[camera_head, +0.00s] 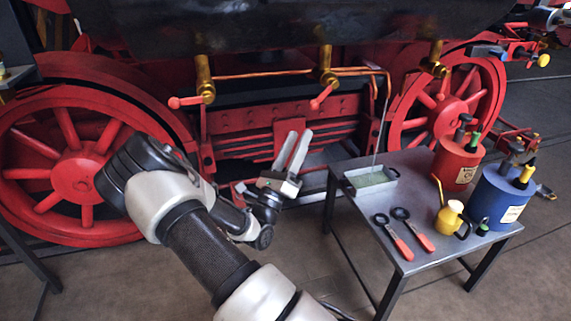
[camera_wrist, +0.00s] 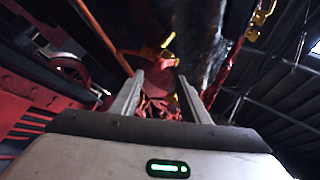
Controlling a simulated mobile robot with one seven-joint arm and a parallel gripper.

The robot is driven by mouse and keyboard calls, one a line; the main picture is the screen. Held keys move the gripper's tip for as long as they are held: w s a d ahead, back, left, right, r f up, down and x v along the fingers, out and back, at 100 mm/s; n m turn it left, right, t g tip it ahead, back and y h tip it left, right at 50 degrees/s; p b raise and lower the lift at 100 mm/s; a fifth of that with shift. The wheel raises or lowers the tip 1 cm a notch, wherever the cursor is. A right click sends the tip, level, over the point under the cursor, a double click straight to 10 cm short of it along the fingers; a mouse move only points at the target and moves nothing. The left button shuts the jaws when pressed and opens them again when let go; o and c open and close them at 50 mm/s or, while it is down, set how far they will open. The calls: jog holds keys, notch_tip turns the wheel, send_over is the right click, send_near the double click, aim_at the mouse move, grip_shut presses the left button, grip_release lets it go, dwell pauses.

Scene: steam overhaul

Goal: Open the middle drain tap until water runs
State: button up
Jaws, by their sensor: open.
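The middle drain tap (camera_head: 327,68) is brass and hangs under the dark boiler in the head view. Its red lever (camera_head: 321,98) slants down and to the left. My gripper (camera_head: 299,137) points upward, open and empty, below and slightly left of that lever, with a visible gap. In the wrist view my gripper (camera_wrist: 160,77) has its two fingers apart. A red blurred shape (camera_wrist: 160,80) shows between and beyond the fingertips; I cannot tell for certain that it is the lever.
Similar brass taps stand left (camera_head: 205,80) and right (camera_head: 436,60). A copper pipe (camera_head: 262,74) runs between them. Red wheels (camera_head: 75,175) flank the frame. A grey table (camera_head: 365,215) at right holds a tray (camera_head: 371,180), red-handled tools, a yellow oiler (camera_head: 449,217) and red and blue cans.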

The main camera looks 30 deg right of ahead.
jog(key=v, duration=0.8)
